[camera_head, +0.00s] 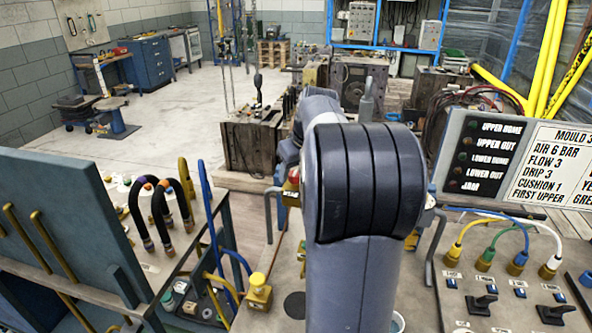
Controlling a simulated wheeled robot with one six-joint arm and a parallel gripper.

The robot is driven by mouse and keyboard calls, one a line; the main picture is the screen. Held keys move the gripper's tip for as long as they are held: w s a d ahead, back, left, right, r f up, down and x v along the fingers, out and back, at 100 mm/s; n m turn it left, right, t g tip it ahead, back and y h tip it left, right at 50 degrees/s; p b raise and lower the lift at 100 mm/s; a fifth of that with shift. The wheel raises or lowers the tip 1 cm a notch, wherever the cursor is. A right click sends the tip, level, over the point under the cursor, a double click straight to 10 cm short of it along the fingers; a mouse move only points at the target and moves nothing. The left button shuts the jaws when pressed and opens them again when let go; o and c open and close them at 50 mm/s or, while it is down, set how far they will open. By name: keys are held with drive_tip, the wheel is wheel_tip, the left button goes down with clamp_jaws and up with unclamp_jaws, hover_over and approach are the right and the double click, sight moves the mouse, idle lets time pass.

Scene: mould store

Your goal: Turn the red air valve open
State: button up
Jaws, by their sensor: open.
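My own grey arm (358,200) rises through the middle of the head view and covers much of the bench top behind it. My gripper does not show; it is hidden behind the arm or out of frame. A small red part (294,174) shows at the left edge of my arm, above a brass-coloured fitting with a small label. It may be the red air valve, partly covered by my arm. I cannot tell its handle's angle or whether anything touches it.
A yellow knob on a block (258,292) stands at the bench's left. Black hoses (160,212) arch over the left-hand bench. On the right are a panel with coloured hoses (484,258), black toggle levers (480,303) and a sign board (545,170). Open floor (180,110) lies behind.

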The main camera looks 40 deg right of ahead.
drive_tip(key=shift+f, duration=0.1)
drive_tip(key=shift+c, duration=0.2)
drive_tip(key=c, duration=0.9)
drive_tip(key=n+y, duration=0.1)
drive_tip(key=n, duration=0.1)
drive_tip(key=n+p, duration=0.1)
drive_tip(key=n, duration=0.1)
drive_tip(key=shift+d+n+y, duration=0.15)
drive_tip(key=shift+n+y, duration=0.25)
drive_tip(key=n+p, duration=0.1)
drive_tip(key=n, duration=0.1)
drive_tip(key=n+g+y+p, duration=0.1)
drive_tip(key=n, duration=0.1)
drive_tip(key=shift+w+d+n+y, duration=0.1)
drive_tip(key=shift+w+n+y, duration=0.05)
drive_tip(key=shift+n+y, duration=0.15)
drive_tip(key=n+g+p, duration=0.1)
drive_tip(key=n, duration=0.1)
drive_tip(key=n+y+p, duration=0.1)
drive_tip(key=n, duration=0.2)
drive_tip(key=shift+w+g+p, duration=0.1)
drive_tip(key=shift+g+p, duration=0.2)
drive_tip(key=shift+g, duration=0.1)
drive_tip(key=shift+w+n+g+p, duration=0.1)
drive_tip(key=shift+n+g+p, duration=0.55)
drive_tip(key=shift+n, duration=1.05)
drive_tip(key=shift+c, duration=0.2)
